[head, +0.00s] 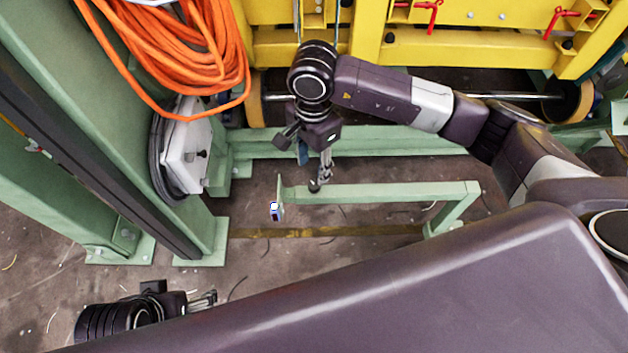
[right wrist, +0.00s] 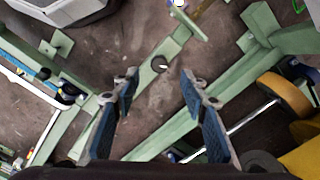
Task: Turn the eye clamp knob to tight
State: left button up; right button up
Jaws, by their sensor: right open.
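A small dark round knob (right wrist: 159,64) sits on a green beam (right wrist: 140,88) in the right wrist view; I take it for the eye clamp knob, but its markings are too small to read. In the head view the same dark knob (head: 314,187) shows near the left end of the low green beam (head: 390,192), just below my right gripper (head: 323,173). In the right wrist view my right gripper (right wrist: 156,88) is open and empty, its blue-padded fingers apart with the knob beyond their gap. My left gripper (head: 212,299) is at the lower left, far from the beam; its opening is unclear.
A small blue-and-white device (head: 276,211) sits at the beam's left end. A green column (head: 90,130) with an orange cable coil (head: 190,55) and a white box (head: 186,150) stands left. A yellow frame (head: 440,52) is behind. Bare floor (head: 330,248) lies in front.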

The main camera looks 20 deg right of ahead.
aim_at(314, 185)
notch_tip(314, 185, down, 8)
jog(key=shift+d+r+b, duration=0.15)
jog(key=shift+r+b, duration=0.05)
jog(key=shift+b, duration=0.5)
jog(key=shift+c, duration=0.5)
grip_shut()
